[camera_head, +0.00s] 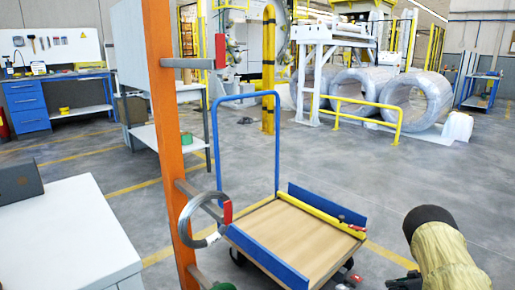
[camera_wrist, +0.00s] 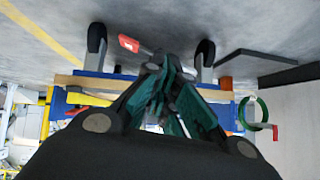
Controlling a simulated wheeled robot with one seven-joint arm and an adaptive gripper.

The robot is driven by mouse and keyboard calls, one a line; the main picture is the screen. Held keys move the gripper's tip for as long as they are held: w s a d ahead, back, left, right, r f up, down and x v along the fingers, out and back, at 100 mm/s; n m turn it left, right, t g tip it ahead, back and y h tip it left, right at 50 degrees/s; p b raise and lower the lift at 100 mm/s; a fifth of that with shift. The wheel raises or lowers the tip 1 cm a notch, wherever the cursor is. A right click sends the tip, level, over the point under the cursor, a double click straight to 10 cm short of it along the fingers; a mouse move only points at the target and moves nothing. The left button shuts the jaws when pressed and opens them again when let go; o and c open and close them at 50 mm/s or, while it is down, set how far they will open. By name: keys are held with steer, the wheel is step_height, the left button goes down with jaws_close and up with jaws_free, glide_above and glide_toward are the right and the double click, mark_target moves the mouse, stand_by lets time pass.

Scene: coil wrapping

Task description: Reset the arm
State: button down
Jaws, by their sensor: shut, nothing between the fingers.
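My gripper (camera_wrist: 168,85) shows in the wrist view with its dark teal fingers drawn together and nothing held between them. In the head view my arm, with a black joint and a pale yellow sleeve, stands at the lower right. It is to the right of the blue-edged cart (camera_head: 273,240), and the dark parts at its lower end are partly cut off by the frame. In the wrist view the cart (camera_wrist: 100,86) appears upside down beyond the fingers, which hide its middle.
An orange post (camera_head: 165,130) with arms stands left of the cart. A grey wire coil (camera_head: 187,228) hangs on a lower arm. A white table (camera_head: 70,235) is at the left. Large wrapped coils (camera_head: 415,98) lie behind a yellow rail (camera_head: 365,104). Floor behind the cart is clear.

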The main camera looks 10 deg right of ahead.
steer(key=s+a+f+m+h, duration=0.25)
steer(key=s+a+f, duration=0.25)
steer(key=s+a, duration=0.55)
steer(key=s+a+f+m+h, duration=0.2)
steer(key=s+a+f+m, duration=0.2)
steer(key=s+a, duration=0.7)
steer(key=s+a+r+g+h, duration=0.1)
steer(key=s+a+r+g, duration=0.1)
steer(key=s+a, duration=0.55)
steer(key=s+a+r+g, duration=0.3)
steer(key=s+a, duration=0.2)
steer(key=s, duration=0.6)
steer(key=s+a+r+g+h, duration=0.1)
steer(key=s+a+r+g, duration=0.1)
steer(key=s+a, duration=0.55)
step_height(320, 180, up, 32)
steer(key=s+d+p, duration=0.1)
steer(key=p, duration=3.2)
steer(key=shift+d+r, duration=0.25)
